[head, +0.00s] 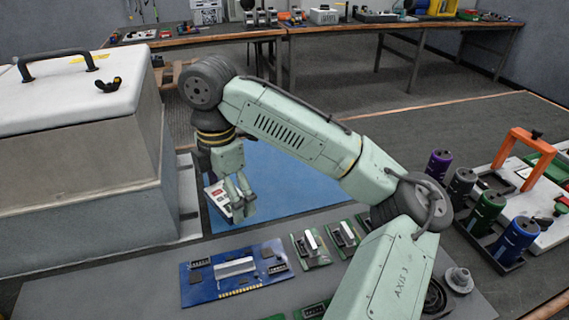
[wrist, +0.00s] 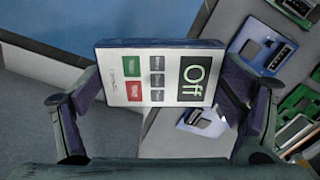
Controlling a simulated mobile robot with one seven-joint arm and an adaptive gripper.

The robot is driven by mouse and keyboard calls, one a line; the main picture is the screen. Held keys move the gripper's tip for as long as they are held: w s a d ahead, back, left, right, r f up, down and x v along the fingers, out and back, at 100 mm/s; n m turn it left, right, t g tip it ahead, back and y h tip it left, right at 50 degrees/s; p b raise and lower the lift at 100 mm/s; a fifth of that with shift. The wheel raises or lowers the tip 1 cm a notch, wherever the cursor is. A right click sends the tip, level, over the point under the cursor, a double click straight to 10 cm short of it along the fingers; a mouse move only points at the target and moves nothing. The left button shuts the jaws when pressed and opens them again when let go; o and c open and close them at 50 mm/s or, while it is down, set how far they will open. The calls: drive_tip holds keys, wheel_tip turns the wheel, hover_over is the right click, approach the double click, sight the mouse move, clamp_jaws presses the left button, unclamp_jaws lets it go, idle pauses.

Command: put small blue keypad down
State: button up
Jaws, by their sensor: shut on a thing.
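The small blue keypad (wrist: 160,75) has a white face with a red button, a green button, several grey buttons and a dark panel reading "Off". In the wrist view my gripper (wrist: 165,95) is shut on it, with one finger at its left end and one at its right end. In the head view my gripper (head: 238,203) is above the near left part of a blue mat (head: 290,175). The keypad (head: 217,197) shows there partly, beside and behind the fingers. The gap between the keypad and the surface below cannot be told.
A large grey box with a white lid (head: 80,95) stands close on the left. A blue circuit board (head: 235,276) and small green boards (head: 310,249) lie in front on the grey table. Coloured cylinders (head: 485,210) stand at the right. The mat's visible middle is clear.

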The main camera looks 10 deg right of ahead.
drive_tip(key=p, duration=0.2)
hover_over(257, 175)
drive_tip(key=shift+s+a+f, duration=0.15)
drive_tip(key=shift+s+f, duration=0.25)
drive_tip(key=shift+f, duration=0.35)
drive_tip(key=f, duration=0.2)
drive_tip(key=shift+w+d+f+p, duration=0.2)
drive_tip(key=shift+w+f+p, duration=0.1)
drive_tip(key=shift+w, duration=0.05)
drive_tip(key=shift+f, duration=0.5)
drive_tip(key=shift+f, duration=0.1)
drive_tip(key=o, duration=1.2)
drive_tip(key=shift+c, duration=0.2)
wheel_tip(257, 175, up, 12)
